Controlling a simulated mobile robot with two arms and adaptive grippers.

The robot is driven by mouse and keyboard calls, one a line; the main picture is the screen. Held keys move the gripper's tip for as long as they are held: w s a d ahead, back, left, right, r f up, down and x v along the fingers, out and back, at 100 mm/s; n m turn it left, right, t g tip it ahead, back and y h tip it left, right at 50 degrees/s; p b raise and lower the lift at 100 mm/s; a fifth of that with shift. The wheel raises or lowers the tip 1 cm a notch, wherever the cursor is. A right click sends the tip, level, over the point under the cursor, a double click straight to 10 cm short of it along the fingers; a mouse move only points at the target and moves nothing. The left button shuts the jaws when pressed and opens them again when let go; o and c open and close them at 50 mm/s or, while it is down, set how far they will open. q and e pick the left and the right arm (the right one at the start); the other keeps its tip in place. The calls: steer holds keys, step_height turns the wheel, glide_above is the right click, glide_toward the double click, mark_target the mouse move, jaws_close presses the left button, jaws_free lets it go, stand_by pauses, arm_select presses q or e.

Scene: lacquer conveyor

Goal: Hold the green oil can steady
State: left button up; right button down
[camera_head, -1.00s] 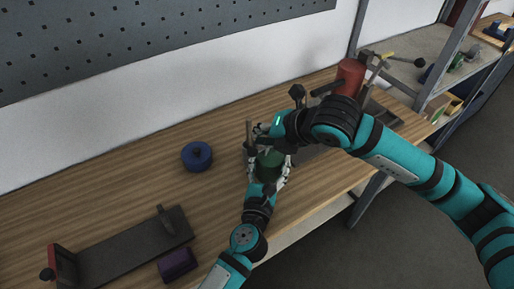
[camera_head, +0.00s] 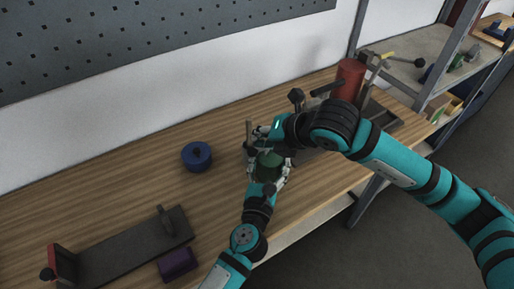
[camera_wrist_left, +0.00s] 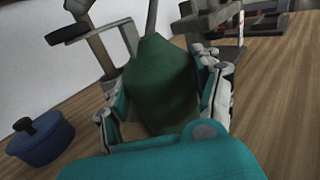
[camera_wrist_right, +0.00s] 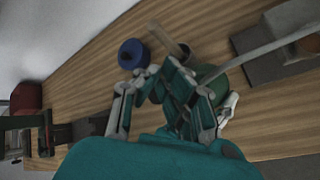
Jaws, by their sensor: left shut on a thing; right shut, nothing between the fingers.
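The green oil can (camera_head: 268,166) is above the middle of the workbench, held in my left gripper (camera_head: 267,180). In the left wrist view the can (camera_wrist_left: 162,85) fills the space between the two fingers, which press on its sides. Its conical top points away from that wrist. My right gripper (camera_head: 262,137) is close above and behind the can, shut and empty. In the right wrist view the can (camera_wrist_right: 213,86) shows partly behind the right fingers, with a thin grey spout running right. I cannot tell whether the right fingers touch it.
A blue round pot (camera_head: 196,156) stands left of the can. A dark fixture plate (camera_head: 135,246) and a purple block (camera_head: 177,264) lie at the front left. A red cylinder (camera_head: 349,80) stands at the back right, near a shelf (camera_head: 412,85).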

steer(key=shift+a+f, duration=0.1)
steer(key=shift+f, duration=0.65)
stand_by(0.7)
steer(key=shift+r, duration=1.2)
steer(key=shift+w+d+r, duration=0.1)
steer(key=shift+d+r, duration=0.05)
steer(key=shift+r, duration=0.7)
steer(key=shift+w+d+r, duration=0.1)
steer(key=shift+d+r, duration=0.05)
steer(key=shift+r, duration=0.65)
steer(key=shift+w+d+r, duration=0.1)
steer(key=shift+d+r, duration=0.05)
steer(key=shift+r, duration=0.7)
arm_select(q)
steer(key=o, duration=1.4)
steer(key=shift+s, duration=0.1)
